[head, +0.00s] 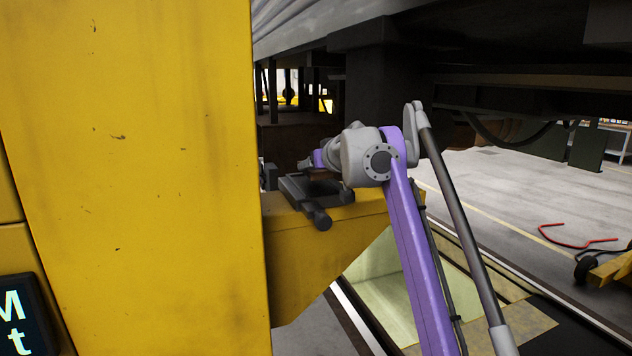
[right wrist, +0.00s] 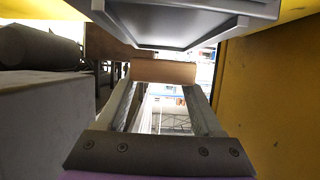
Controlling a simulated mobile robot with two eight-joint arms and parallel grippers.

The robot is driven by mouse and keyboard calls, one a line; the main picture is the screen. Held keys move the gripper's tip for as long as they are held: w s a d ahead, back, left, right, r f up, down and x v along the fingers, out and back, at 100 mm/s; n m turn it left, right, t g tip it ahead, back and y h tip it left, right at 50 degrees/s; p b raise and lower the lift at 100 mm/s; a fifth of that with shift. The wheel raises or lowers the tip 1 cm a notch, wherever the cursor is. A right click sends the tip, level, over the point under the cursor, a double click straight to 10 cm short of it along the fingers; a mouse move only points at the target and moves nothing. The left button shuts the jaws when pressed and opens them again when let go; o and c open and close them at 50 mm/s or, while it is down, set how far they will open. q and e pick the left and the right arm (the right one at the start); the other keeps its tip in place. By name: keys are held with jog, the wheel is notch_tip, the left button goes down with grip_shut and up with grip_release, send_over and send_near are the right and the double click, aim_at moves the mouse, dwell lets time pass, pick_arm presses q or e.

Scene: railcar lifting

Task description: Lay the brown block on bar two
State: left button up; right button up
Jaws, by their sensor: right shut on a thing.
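The brown block (right wrist: 163,72) spans the fingertips of my right gripper (right wrist: 164,84) in the right wrist view. The gripper is shut on it. In the head view my right arm reaches in from the lower right, and its gripper (head: 314,164) is over the yellow bracket (head: 310,250), mostly hidden behind my wrist. A dark grey frame with bars (head: 306,196) sits on top of that bracket, just below the gripper. I see no number on the bars and cannot tell which is bar two, nor whether the block touches one. My left gripper is out of view.
A tall yellow column (head: 130,150) fills the left of the head view, with a dark display (head: 18,318) low on it. The dark railcar underside (head: 500,60) hangs above. Open floor (head: 500,190) and a red hooked rod (head: 575,243) are on the right.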

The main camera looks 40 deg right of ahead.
jog(key=f, duration=0.3)
jog(key=shift+w+b, duration=0.25)
jog(key=shift+b, duration=0.15)
jog(key=shift+s+r, duration=0.15)
jog(key=shift+s, duration=0.15)
jog(key=shift+w, duration=0.2)
jog(key=o, duration=1.3)
jog(key=shift+w+f, duration=0.1)
jog(key=shift+f, duration=0.1)
jog(key=shift+c, duration=0.2)
jog(key=shift+o, duration=1.4)
jog(key=shift+r, duration=0.15)
jog(key=v, duration=1.2)
jog(key=shift+p, duration=0.3)
jog(key=shift+r, duration=0.1)
